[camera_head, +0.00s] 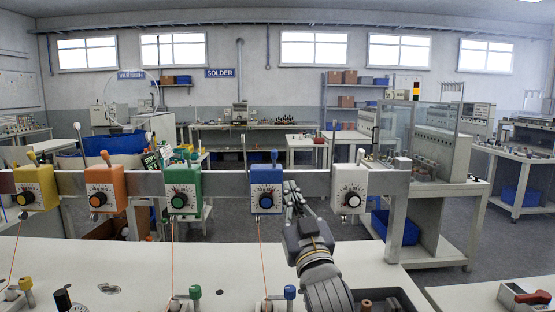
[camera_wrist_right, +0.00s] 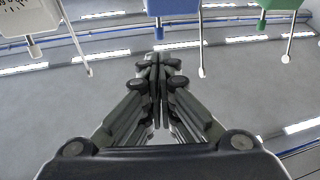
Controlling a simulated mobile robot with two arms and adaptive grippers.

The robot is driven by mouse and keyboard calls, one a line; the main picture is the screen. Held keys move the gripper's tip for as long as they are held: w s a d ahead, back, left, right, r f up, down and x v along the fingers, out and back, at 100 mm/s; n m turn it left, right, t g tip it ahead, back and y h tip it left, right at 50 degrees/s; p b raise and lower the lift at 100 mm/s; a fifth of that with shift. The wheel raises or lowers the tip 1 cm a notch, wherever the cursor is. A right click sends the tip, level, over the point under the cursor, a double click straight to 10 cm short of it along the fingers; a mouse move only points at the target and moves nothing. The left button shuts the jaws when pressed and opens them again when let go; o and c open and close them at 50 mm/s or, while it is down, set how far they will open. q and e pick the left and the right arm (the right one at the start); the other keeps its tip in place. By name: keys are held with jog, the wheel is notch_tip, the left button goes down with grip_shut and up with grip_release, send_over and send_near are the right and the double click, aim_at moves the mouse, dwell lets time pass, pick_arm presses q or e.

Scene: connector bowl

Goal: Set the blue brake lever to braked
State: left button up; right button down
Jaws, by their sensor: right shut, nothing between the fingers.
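The blue box (camera_head: 265,190) hangs on the grey rail and has a dial on its front. A short lever with a blue knob (camera_head: 274,156) stands on its top. In the right wrist view, which looks upside down, the blue box (camera_wrist_right: 172,8) is at the top edge and its blue knob (camera_wrist_right: 158,33) points down, just beyond my fingertips. My right gripper (camera_head: 291,187) is shut and empty, beside the blue box on its right in the head view. The wrist view shows the fingertips (camera_wrist_right: 158,62) together. Contact with the lever cannot be told. My left gripper is out of view.
Yellow (camera_head: 36,187), orange (camera_head: 105,188), green (camera_head: 182,188) and white (camera_head: 350,188) boxes share the rail (camera_head: 225,184). Thin upright rods stand near them. Below, a pale table (camera_head: 130,265) carries small coloured-topped fittings, including a blue-topped one (camera_head: 290,292).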

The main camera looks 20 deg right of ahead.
jog(key=p, duration=0.1)
send_near(274, 158)
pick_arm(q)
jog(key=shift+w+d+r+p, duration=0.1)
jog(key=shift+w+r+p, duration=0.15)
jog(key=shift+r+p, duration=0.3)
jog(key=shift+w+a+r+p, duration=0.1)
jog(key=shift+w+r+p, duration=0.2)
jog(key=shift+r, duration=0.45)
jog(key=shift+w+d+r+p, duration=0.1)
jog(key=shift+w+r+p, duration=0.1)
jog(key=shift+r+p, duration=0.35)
pick_arm(e)
jog(key=w+r, duration=0.5)
jog(key=shift+w+d, duration=0.2)
jog(key=shift+d, duration=0.05)
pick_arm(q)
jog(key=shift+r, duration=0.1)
